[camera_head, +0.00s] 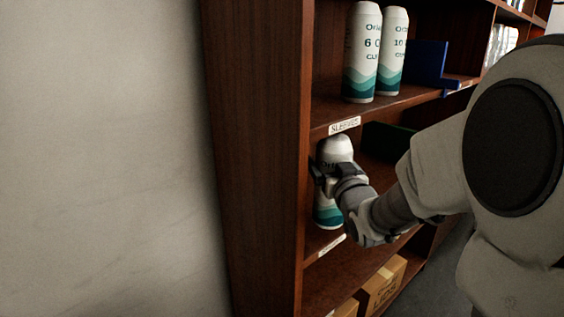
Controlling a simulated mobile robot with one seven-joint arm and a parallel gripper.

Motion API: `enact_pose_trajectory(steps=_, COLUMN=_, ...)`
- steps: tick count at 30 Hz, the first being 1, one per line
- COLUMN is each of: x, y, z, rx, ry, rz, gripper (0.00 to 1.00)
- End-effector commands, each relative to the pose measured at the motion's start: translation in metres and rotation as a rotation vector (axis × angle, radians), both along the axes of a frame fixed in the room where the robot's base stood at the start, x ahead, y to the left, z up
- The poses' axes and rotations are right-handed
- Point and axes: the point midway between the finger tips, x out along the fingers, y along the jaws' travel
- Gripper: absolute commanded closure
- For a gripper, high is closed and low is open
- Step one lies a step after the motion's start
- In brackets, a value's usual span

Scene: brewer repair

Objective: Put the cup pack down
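A white and teal cup pack (328,214) stands upright at the left end of the middle shelf, close to the wooden side panel. My gripper (326,177) is at the pack's upper half, and the gripper and wrist cover part of it. The far finger is hidden, so whether the fingers press on the pack is not clear. The pack's base appears at shelf level, but I cannot tell whether it touches the board.
Two similar packs (361,60) (392,50) stand on the shelf above, beside a blue bin (428,62). A dark green bin (388,140) is behind my arm. Cardboard boxes (383,287) sit on the shelf below. The bookcase side panel (262,150) is close on the left.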

Motion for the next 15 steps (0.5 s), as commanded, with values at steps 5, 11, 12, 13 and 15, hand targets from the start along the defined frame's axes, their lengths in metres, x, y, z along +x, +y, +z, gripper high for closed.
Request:
enact_pose_trajectory(steps=5, x=0.041, y=0.003, z=0.0, rx=0.0, ry=-0.002, rz=0.001, gripper=0.88)
enact_pose_trajectory(steps=11, x=0.06, y=0.005, z=0.001, rx=0.0, ry=-0.002, rz=0.001, gripper=0.88)
enact_pose_trajectory(steps=12, x=0.061, y=0.005, z=0.001, rx=0.0, ry=-0.002, rz=0.001, gripper=0.88)
enact_pose_trajectory(steps=13, x=0.063, y=0.005, z=0.001, rx=0.0, ry=-0.003, rz=0.001, gripper=0.88)
enact_pose_trajectory(steps=15, x=0.068, y=0.005, z=0.001, rx=0.0, ry=-0.003, rz=0.001, gripper=0.88)
